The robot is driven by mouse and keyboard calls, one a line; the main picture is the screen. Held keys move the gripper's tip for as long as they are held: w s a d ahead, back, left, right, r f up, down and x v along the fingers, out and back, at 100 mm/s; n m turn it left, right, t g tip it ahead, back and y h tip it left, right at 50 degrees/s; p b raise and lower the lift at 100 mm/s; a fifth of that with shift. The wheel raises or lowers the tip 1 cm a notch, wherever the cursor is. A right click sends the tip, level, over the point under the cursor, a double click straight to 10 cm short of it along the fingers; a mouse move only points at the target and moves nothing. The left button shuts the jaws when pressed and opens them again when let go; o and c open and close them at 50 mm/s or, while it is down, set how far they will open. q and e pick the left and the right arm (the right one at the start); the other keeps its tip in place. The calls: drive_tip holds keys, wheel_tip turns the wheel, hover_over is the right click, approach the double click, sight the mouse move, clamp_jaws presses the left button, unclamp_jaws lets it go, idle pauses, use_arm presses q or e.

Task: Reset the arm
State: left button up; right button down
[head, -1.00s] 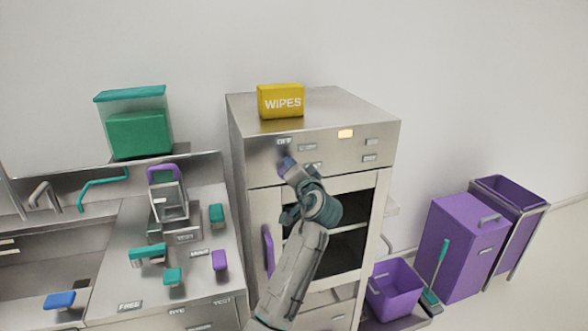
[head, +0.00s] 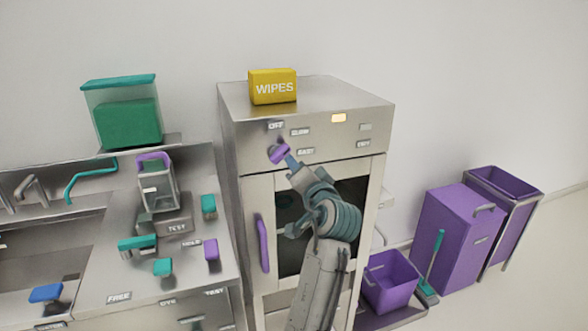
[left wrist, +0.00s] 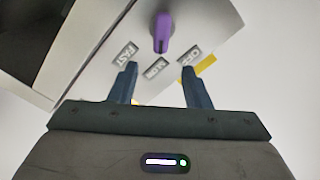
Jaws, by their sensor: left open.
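My left arm comes up from the bottom centre in the head view, and its gripper (head: 293,166) is close to the purple knob (head: 279,153) on the upper front panel of the steel cabinet (head: 350,102). In the left wrist view the left gripper's two blue-grey fingers (left wrist: 160,68) are spread apart with nothing between them. The purple knob (left wrist: 162,33) stands beyond the fingertips, apart from them, among several printed labels. My right gripper is in neither view.
The cabinet's windowed door (head: 287,220) has a purple handle (head: 262,243). A yellow wipes box (head: 272,87) sits on top. A counter (head: 110,265) with several coloured knobs stands left. Purple bins (head: 455,235) and a teal-handled broom (head: 433,258) stand right.

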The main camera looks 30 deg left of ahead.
use_arm(q)
drive_tip(key=shift+s+d, duration=0.4)
